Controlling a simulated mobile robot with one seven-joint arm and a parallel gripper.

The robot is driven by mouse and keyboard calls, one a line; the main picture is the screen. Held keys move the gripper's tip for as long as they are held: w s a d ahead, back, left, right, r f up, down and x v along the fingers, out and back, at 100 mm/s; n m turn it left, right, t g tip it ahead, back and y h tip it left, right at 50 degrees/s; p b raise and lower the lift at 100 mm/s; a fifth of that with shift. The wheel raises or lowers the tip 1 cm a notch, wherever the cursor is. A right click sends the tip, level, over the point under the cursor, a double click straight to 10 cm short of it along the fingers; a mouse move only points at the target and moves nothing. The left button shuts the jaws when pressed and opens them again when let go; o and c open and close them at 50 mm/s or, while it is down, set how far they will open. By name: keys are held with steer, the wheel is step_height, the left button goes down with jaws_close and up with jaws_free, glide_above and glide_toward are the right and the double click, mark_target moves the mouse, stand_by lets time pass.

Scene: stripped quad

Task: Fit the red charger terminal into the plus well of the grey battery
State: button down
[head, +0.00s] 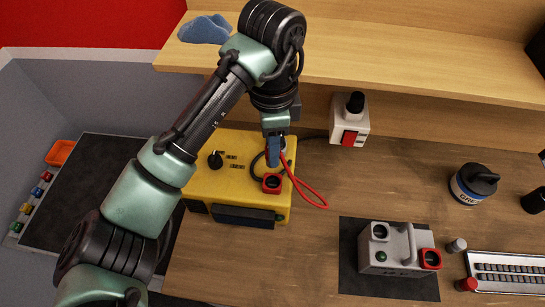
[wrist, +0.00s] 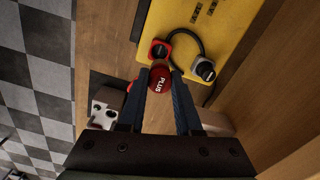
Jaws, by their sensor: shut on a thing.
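My gripper (wrist: 162,78) is shut on the red charger terminal (wrist: 160,83), a round red cap marked PLUS, in the wrist view. In the head view my gripper (head: 274,160) is over the right part of the yellow charger (head: 235,165), just behind its red-rimmed holder (head: 272,183). The terminal itself is hard to make out there. A red cable (head: 308,192) loops off to the right of the fingers. The grey battery (head: 400,245) sits apart to the right. It has a red-rimmed well (head: 430,259) at its right and a pale-rimmed well (head: 380,231) at its back left.
The battery stands on a dark mat (head: 352,283). A wooden shelf (head: 400,50) overhangs the back. A white box with a red switch (head: 350,120), a dark labelled can (head: 473,183), small caps and a tray (head: 510,285) stand around. Bare bench lies between charger and mat.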

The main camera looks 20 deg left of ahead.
steer(key=shift+r, duration=0.6)
steer(key=shift+d, duration=0.35)
steer(key=d+m+p, duration=0.1)
steer(key=d+p, duration=0.4)
steer(key=d, duration=0.8)
steer(key=shift+s+d, duration=0.15)
steer(key=shift+s, duration=0.2)
steer(key=d+m+p, duration=0.1)
steer(key=d+p, duration=0.3)
steer(key=d, duration=1)
steer(key=shift+s, duration=0.35)
